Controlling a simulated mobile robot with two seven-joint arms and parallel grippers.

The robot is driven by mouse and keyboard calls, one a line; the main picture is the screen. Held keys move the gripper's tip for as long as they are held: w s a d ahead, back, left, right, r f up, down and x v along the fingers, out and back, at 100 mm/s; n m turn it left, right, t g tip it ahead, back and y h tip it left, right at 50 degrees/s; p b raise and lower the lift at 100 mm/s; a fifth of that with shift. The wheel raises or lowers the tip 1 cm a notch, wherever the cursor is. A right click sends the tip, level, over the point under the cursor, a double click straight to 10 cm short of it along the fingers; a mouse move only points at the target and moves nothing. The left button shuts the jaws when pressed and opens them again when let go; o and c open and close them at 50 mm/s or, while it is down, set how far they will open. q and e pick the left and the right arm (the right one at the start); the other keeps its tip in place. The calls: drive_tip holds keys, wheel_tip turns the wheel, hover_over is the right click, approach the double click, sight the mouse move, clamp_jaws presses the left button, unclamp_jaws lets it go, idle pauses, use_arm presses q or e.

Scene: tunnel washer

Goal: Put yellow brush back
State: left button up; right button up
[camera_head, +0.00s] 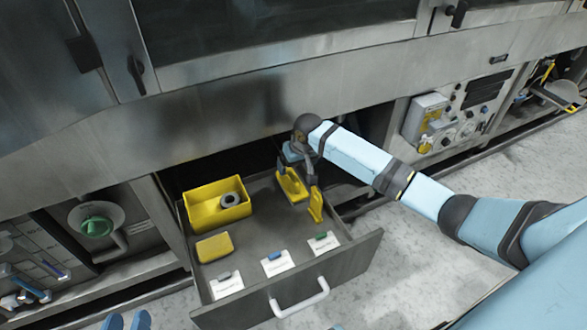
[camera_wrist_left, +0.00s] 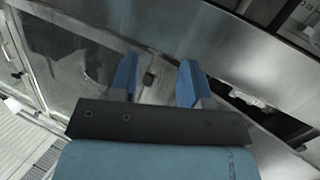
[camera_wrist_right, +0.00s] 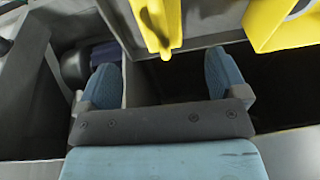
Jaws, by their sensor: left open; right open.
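An open drawer (camera_head: 250,245) holds several yellow items. A yellow piece with an opening in it (camera_head: 291,187) lies at its back right, just below my right gripper (camera_head: 292,155); a narrow yellow piece (camera_head: 315,204) stands beside it. I cannot tell surely which is the yellow brush. The right wrist view shows a yellow handle-like piece (camera_wrist_right: 160,25) beyond my right fingers, apart from them. My right gripper (camera_wrist_right: 163,80) is open and empty near the drawer's back edge. My left gripper (camera_head: 127,321) is open and empty at the lower left, left of the drawer.
The drawer also holds a yellow bin (camera_head: 216,204) with a grey ring (camera_head: 230,199), a yellow block (camera_head: 215,247) and white label cards (camera_head: 278,263). The drawer handle (camera_head: 300,300) faces front. The washer cabinet (camera_head: 260,110) overhangs the drawer's back. Floor is clear at right.

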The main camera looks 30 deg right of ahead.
use_arm(q)
drive_tip(key=shift+s+a+f+g+y+p, duration=0.15)
drive_tip(key=shift+a+f+g, duration=0.1)
drive_tip(key=shift+f, duration=0.25)
drive_tip(key=shift+s+a+f+g+y+p, duration=0.15)
drive_tip(key=shift+a+f+g, duration=0.1)
drive_tip(key=shift+f, duration=0.2)
use_arm(e)
drive_tip(key=shift+v, duration=1.55)
use_arm(q)
drive_tip(key=shift+r, duration=0.1)
use_arm(e)
drive_tip(key=shift+r, duration=0.1)
